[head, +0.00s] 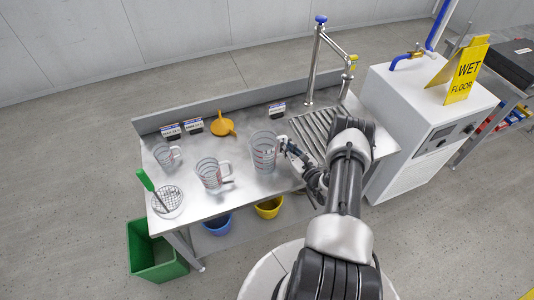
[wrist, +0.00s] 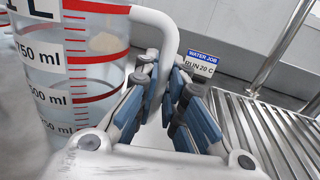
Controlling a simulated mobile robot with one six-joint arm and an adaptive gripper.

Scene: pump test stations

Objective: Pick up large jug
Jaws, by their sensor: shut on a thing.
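The large jug (head: 264,152) is clear with red level marks and a white handle. It stands upright at the middle of the steel bench, to the left of my gripper (head: 289,150). In the wrist view the jug (wrist: 75,75) fills the left side, and its base is out of frame. My gripper (wrist: 163,95) is shut on the jug's white handle (wrist: 168,40), which runs down between the blue-padded fingers. The lower handle is hidden by the fingers. I cannot tell whether the jug's base touches the bench.
A medium jug (head: 211,175) and a small jug (head: 167,155) stand left on the bench (head: 240,203). An orange funnel (head: 224,124) lies behind. A tap (head: 315,62) rises over the grooved drainer (head: 322,128). A white cabinet (head: 415,112) stands right.

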